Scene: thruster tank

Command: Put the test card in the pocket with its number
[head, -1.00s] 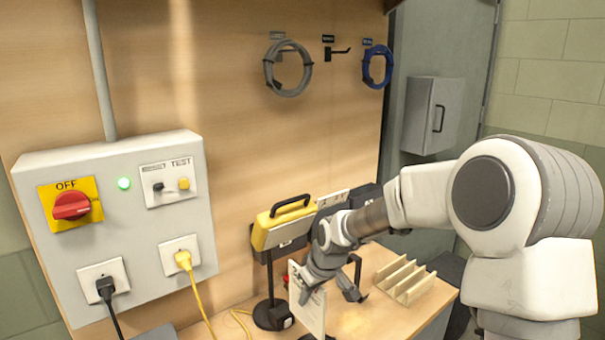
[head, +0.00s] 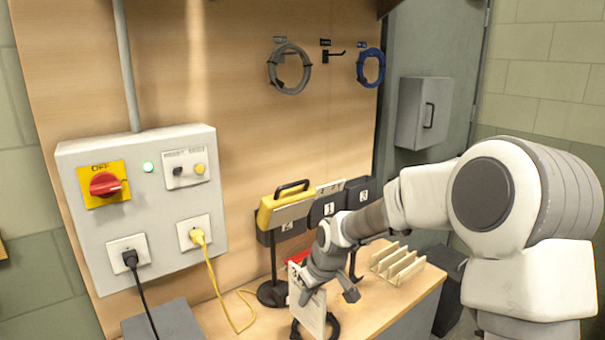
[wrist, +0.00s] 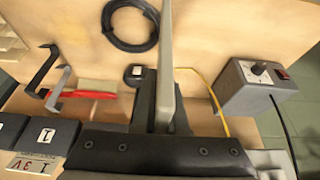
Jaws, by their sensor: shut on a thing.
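The test card (head: 312,315) is a thin pale plate hanging upright below my gripper (head: 308,293) in the head view. In the wrist view my gripper (wrist: 167,112) is shut on the card (wrist: 169,55), which shows edge-on between the dark fingers. I cannot read a number on it. Black pockets stand at the back of the bench, with a pocket marked 1 (head: 328,209) and a pocket marked 2 (head: 363,193). The pocket marked 1 also shows at the wrist view's lower left (wrist: 46,133). My gripper is in front of the pockets, apart from them.
A yellow case (head: 283,208) stands left of pocket 1. A slotted wooden rack (head: 398,263) is to the right of my gripper. A black cable coil (wrist: 131,26), a red-and-grey item (wrist: 90,95) and a grey knob box (wrist: 258,85) lie on the bench. A switch panel (head: 140,215) is left.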

